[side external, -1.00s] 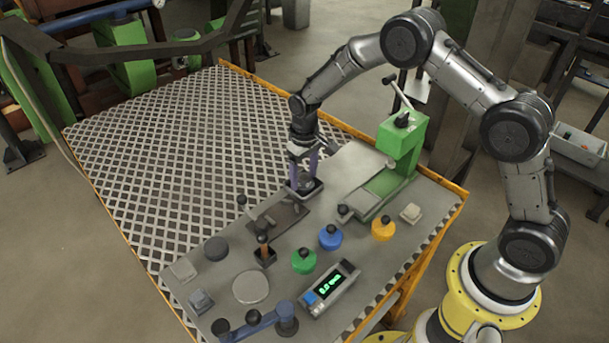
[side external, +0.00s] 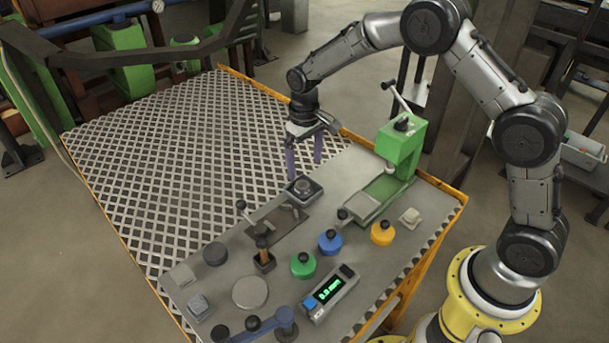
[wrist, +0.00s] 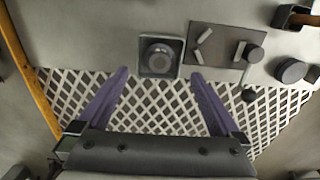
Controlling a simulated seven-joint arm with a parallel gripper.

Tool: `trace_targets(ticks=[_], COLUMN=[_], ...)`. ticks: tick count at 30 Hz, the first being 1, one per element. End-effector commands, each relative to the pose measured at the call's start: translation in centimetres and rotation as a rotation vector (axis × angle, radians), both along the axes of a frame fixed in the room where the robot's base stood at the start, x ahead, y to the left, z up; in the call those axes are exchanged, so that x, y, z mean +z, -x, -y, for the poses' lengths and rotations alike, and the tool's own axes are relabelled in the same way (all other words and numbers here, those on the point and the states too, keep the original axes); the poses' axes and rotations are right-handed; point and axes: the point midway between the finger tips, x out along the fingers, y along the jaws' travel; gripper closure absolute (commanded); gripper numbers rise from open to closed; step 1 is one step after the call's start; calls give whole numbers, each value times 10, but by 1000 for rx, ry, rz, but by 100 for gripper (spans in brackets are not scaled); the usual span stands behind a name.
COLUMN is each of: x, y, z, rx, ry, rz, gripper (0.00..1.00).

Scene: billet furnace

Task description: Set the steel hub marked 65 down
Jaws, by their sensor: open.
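A dark grey round steel hub (side external: 303,185) sits in a small square dark tray (side external: 315,194) on the grey work plate. In the wrist view the hub (wrist: 159,53) appears as a stepped disc inside the tray's rim (wrist: 143,72). No number 65 can be read on it. My gripper (side external: 304,169) has two long purple fingers. They are spread wide, with nothing between them, and stand above and behind the tray in the side view. In the wrist view the fingertips (wrist: 160,73) lie on either side of the tray's near edge, apart from the hub.
A green press (side external: 402,150) stands to the right of the tray. A flat dark fixture plate (side external: 277,224) with a lever lies in front. Green (side external: 303,265), blue (side external: 330,242) and yellow (side external: 382,232) knobbed pieces stand nearby. The grating (side external: 170,165) on the left is bare.

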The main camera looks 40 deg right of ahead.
Motion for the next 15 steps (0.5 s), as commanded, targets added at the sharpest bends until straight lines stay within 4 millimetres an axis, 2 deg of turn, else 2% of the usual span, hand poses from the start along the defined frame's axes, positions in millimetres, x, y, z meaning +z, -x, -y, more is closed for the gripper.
trace_targets(ticks=[1,6,15], x=[10,33,44], y=[-1,-1,-1], z=[0,0,0], rx=[0,0,0], ry=[0,0,0], rz=[4,5,6], gripper=[0,0,0])
